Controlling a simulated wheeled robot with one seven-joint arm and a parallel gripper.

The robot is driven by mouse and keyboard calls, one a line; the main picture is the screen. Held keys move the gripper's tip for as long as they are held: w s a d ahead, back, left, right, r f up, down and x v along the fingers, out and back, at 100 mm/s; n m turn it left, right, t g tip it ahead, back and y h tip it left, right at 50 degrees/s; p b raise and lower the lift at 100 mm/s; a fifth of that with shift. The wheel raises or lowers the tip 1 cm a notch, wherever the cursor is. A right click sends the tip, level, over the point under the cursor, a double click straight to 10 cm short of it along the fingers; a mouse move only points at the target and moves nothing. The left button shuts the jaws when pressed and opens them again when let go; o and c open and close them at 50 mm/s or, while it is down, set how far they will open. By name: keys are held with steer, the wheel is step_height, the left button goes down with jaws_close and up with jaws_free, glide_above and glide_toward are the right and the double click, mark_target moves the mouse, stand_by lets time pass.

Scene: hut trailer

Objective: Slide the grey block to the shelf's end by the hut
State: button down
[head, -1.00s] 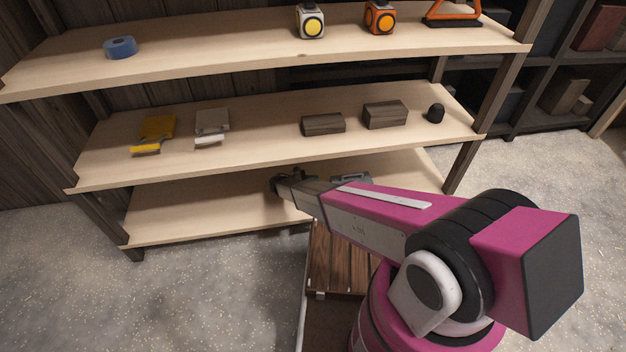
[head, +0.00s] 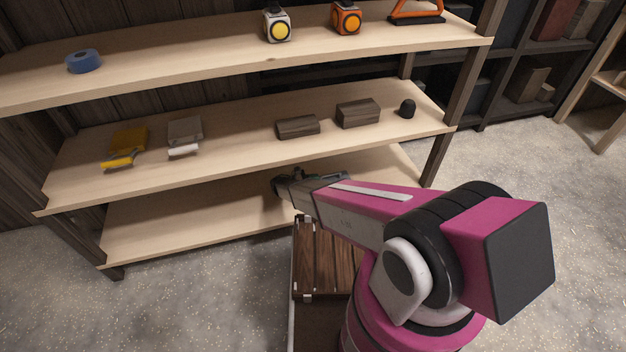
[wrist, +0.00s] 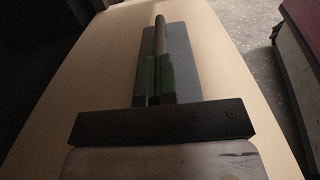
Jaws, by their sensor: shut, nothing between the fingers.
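The grey block (wrist: 198,58) lies flat on the pale shelf board (wrist: 95,75) in the wrist view, a long slab pointing away from me. A dark rod-like shape lies over its left side, in line with my fingers. My gripper (wrist: 155,58) has green fingers, closed together, reaching over the near left part of the block; I cannot tell whether they touch it. In the head view my arm reaches over the bottom shelf (head: 170,218), with the wrist low above the board. There my forearm hides most of the gripper and the block.
The middle shelf (head: 230,145) above holds two dark wooden blocks (head: 357,113), a small black object (head: 407,108), a yellow tool (head: 126,145) and a grey one (head: 185,135). A dark upright post (head: 440,150) stands at the shelf's right end. Speckled floor (head: 200,300) lies in front.

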mark_target(346, 176)
steer(key=x, duration=3)
steer(key=shift+w+d+f, duration=0.1)
steer(key=shift+d+f, duration=0.05)
steer(key=shift+d, duration=0.1)
steer(key=v, duration=1.4)
